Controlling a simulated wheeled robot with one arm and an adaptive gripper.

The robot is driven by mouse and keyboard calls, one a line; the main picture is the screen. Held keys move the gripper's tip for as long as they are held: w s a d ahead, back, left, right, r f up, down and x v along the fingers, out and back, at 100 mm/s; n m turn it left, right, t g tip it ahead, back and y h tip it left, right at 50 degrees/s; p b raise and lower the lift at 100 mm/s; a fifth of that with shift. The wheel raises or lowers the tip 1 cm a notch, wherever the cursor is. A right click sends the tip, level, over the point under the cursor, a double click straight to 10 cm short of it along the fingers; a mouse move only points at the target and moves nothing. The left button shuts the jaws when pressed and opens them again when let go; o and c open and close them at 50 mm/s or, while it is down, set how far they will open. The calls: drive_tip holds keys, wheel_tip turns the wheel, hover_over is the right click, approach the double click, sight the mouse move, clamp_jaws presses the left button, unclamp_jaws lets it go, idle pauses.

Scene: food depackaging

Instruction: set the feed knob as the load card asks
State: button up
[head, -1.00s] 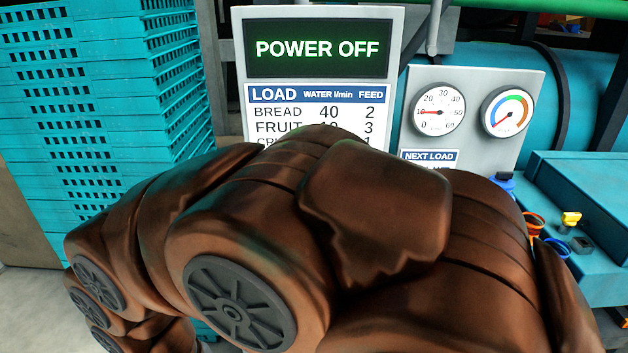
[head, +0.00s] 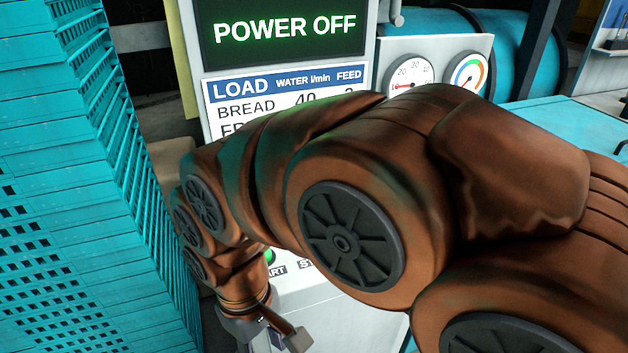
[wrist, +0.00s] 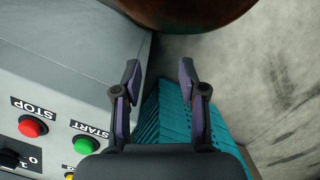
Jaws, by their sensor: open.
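The load card (head: 290,88) stands under the display in the head view, with LOAD, WATER l/min and FEED columns. Its BREAD row is partly covered and its lower rows are hidden by my arm. No feed knob can be made out. My gripper (wrist: 160,72) is open and empty in the wrist view, in the air beside the grey panel (wrist: 70,55). In the head view my wrist hangs low near the panel front, and the fingers are not clear. A rotary switch marked 1 and 0 (wrist: 14,160) shows at the wrist view's lower left.
The display (head: 284,30) reads POWER OFF. A red STOP button (wrist: 32,126) and green START button (wrist: 83,145) sit on the panel near my gripper. Stacked turquoise crates (head: 60,150) stand at the left. Two gauges (head: 410,76) (head: 467,72) are behind my arm.

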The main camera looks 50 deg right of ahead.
drive_tip(key=w+d+r+n+y, duration=0.1)
drive_tip(key=w+d+r+n, duration=0.2)
drive_tip(key=w, duration=0.4)
drive_tip(key=w+d+r+n+t+y, duration=0.1)
drive_tip(key=w+d+r+n, duration=0.1)
drive_tip(key=w+d, duration=0.4)
drive_tip(key=w+d+r+n+y, duration=0.1)
drive_tip(key=w+d+r+n, duration=0.2)
drive_tip(key=w, duration=0.4)
drive_tip(key=d+n+t, duration=0.1)
drive_tip(key=d, duration=0.7)
drive_tip(key=d+f+n+t+b, duration=0.1)
drive_tip(key=d, duration=0.8)
drive_tip(key=d+n+t, duration=0.1)
drive_tip(key=d, duration=0.8)
drive_tip(key=shift+w+d+f+n+y+b, duration=0.15)
drive_tip(key=shift+w+f+n+y+b, duration=0.15)
drive_tip(key=shift+f+n+y+b, duration=0.1)
drive_tip(key=shift+p+x, duration=1)
drive_tip(key=shift+x, duration=2.85)
drive_tip(key=shift+c, duration=0.4)
clamp_jaws()
